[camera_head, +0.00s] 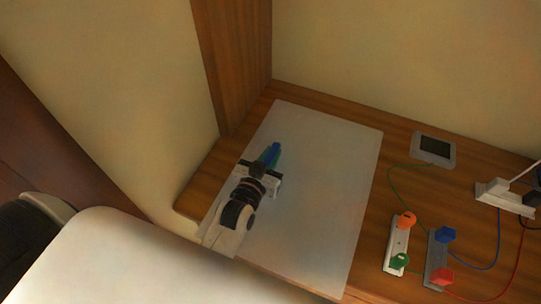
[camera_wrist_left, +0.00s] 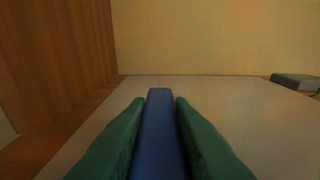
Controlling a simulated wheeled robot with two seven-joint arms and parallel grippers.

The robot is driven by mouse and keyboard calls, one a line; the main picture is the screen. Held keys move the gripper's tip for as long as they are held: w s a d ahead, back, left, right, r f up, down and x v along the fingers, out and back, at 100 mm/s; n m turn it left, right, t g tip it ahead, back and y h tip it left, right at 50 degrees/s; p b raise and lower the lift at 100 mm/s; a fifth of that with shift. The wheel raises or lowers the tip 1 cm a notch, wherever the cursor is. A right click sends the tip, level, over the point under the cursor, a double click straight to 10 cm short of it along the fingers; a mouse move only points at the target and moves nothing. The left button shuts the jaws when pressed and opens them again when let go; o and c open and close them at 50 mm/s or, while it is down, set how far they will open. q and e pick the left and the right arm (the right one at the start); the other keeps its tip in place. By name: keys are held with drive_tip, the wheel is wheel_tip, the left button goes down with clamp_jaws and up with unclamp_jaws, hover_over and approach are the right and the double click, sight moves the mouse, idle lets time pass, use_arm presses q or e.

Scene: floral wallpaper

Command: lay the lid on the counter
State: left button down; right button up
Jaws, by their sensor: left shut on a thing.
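My left gripper (camera_head: 268,160) reaches over the pale sheet on the counter and is shut on a narrow blue thing, which I take to be the lid (camera_wrist_left: 158,135). In the left wrist view the lid stands between the two green fingers (camera_wrist_left: 158,110), narrow side toward the camera. In the head view only a small bit of blue shows at the fingertips. I cannot tell whether it touches the sheet. The wooden counter (camera_head: 368,250) runs along the wall, with the pale sheet (camera_head: 325,150) lying flat on it. My right gripper is not in view.
A grey box with a dark screen (camera_head: 433,149) sits at the back right. Two connector blocks with coloured knobs (camera_head: 398,243) (camera_head: 440,258), a white power strip (camera_head: 503,196) and loose cables take up the right side. A wooden post (camera_head: 235,65) rises behind. The sheet's right half is clear.

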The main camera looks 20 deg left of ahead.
use_arm(q)
drive_tip(key=shift+f+b, duration=0.3)
drive_tip(key=shift+f, duration=0.15)
idle(0.5)
drive_tip(key=c, duration=1.3)
unclamp_jaws()
drive_tip(key=shift+o, duration=0.5)
drive_tip(key=shift+f, duration=0.1)
drive_tip(key=shift+s, duration=0.15)
